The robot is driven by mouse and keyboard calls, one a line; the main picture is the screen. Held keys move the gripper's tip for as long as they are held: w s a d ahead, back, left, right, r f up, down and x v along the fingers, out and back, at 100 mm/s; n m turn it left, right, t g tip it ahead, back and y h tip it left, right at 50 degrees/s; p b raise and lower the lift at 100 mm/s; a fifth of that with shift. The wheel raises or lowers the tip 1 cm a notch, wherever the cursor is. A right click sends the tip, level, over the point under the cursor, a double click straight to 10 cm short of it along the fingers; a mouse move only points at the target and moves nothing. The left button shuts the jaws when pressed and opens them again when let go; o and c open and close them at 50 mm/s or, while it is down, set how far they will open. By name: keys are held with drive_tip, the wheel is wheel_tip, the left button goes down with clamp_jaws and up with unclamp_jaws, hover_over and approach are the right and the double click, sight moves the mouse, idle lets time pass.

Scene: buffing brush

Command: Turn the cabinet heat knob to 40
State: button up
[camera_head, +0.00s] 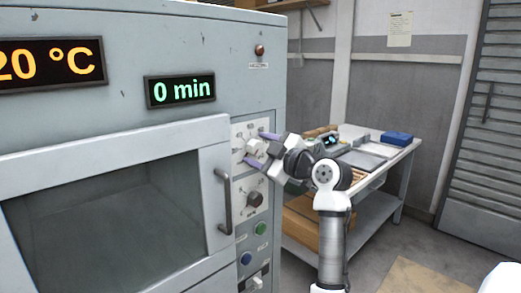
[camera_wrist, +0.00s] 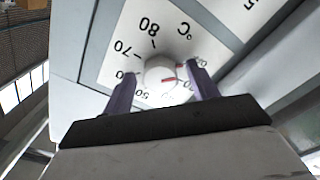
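The heat knob (camera_wrist: 160,74) is a pale round knob with red marks on a white dial with °C numbers, inverted in the wrist view. One red mark faces right, towards the low end of the scale. The cabinet temperature display (camera_head: 50,63) reads 20 °C. My gripper (camera_wrist: 161,71) is open, its two purple fingers on either side of the knob, with gaps visible between fingers and knob. In the head view my gripper (camera_head: 255,147) is at the upper dial panel (camera_head: 239,130), partly covering it.
A timer display (camera_head: 180,90) reads 0 min. Below the heat dial are a dark knob (camera_head: 255,199), a green button (camera_head: 261,228) and a blue button (camera_head: 246,258). The door handle (camera_head: 224,202) stands out left of the dials. A workbench (camera_head: 395,155) stands behind my arm.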

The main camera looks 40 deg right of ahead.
drive_tip(key=c, duration=0.9)
drive_tip(key=shift+c, duration=0.2)
drive_tip(key=m, duration=0.4)
drive_tip(key=shift+p, duration=0.3)
drive_tip(key=m+p, duration=0.1)
drive_tip(key=m, duration=0.3)
drive_tip(key=shift+r+m, duration=0.1)
drive_tip(key=shift+m, duration=0.2)
drive_tip(key=m+p, duration=0.2)
drive_tip(key=m, duration=0.2)
drive_tip(key=shift+m+p, duration=1.3)
drive_tip(key=shift+m, duration=1.2)
